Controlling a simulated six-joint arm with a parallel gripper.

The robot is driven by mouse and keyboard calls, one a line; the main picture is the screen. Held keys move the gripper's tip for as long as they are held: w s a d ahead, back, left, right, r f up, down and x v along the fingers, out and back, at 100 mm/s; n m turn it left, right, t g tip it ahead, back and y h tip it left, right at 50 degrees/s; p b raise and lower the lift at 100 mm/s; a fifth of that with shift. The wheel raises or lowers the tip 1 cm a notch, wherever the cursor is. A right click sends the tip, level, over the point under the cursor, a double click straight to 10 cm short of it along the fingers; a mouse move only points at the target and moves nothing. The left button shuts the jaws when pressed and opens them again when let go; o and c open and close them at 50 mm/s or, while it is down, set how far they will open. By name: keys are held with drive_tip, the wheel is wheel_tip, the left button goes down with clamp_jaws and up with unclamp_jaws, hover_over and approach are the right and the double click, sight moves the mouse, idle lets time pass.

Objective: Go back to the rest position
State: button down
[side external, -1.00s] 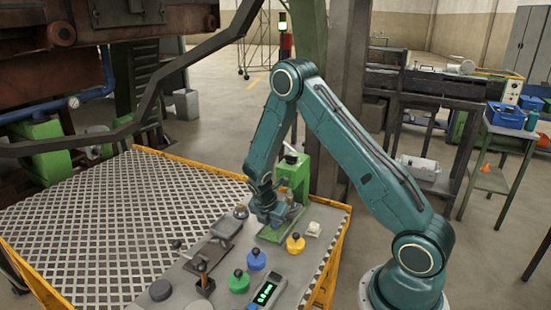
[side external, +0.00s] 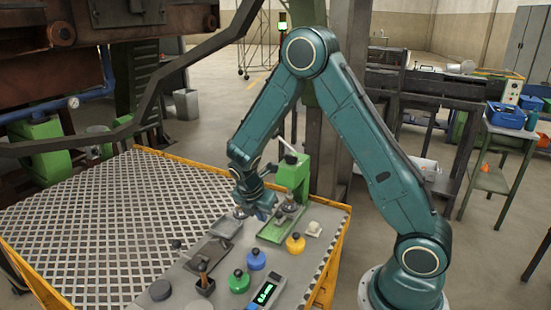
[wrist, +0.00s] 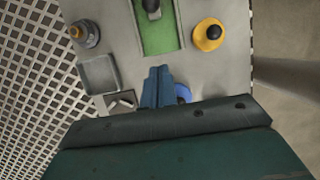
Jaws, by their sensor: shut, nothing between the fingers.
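My gripper (side external: 263,210) hangs over the worktable, just left of the green stand's base plate. In the wrist view its two blue fingers (wrist: 157,88) are together with nothing between them. The green stand (side external: 294,174) is upright with a lever on top. A grey piece with a dark knob (side external: 289,205) sits on its green base plate (side external: 274,235), apart from my gripper. My fingers partly hide a blue knobbed piece (wrist: 184,93) in the wrist view.
A yellow knobbed piece (side external: 295,244), a green one (side external: 239,282) and a digital display (side external: 265,293) stand at the front. A grey piece with an orange top (wrist: 85,33) is near a shallow grey tray (wrist: 100,74). The grating (side external: 110,220) at left is clear.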

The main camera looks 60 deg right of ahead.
drive_tip(key=shift+a+r, duration=0.2)
drive_tip(key=shift+r, duration=0.35)
drive_tip(key=s+a+r+m+t+y, duration=0.1)
drive_tip(key=s+a+r+m+t, duration=0.15)
drive_tip(key=s+r+m, duration=0.4)
drive_tip(key=s+a+r+m+t+y, duration=0.1)
drive_tip(key=a+r+m, duration=0.25)
drive_tip(key=r, duration=0.65)
drive_tip(key=s+a+r+m+t+y, duration=0.1)
drive_tip(key=s+a+r+m, duration=0.1)
drive_tip(key=s, duration=0.5)
drive_tip(key=s+a+r+m+t+y, duration=0.1)
drive_tip(key=s+a+r+m, duration=0.2)
drive_tip(key=s+m, duration=0.3)
drive_tip(key=shift+a+v, duration=0.25)
drive_tip(key=shift+v, duration=0.7)
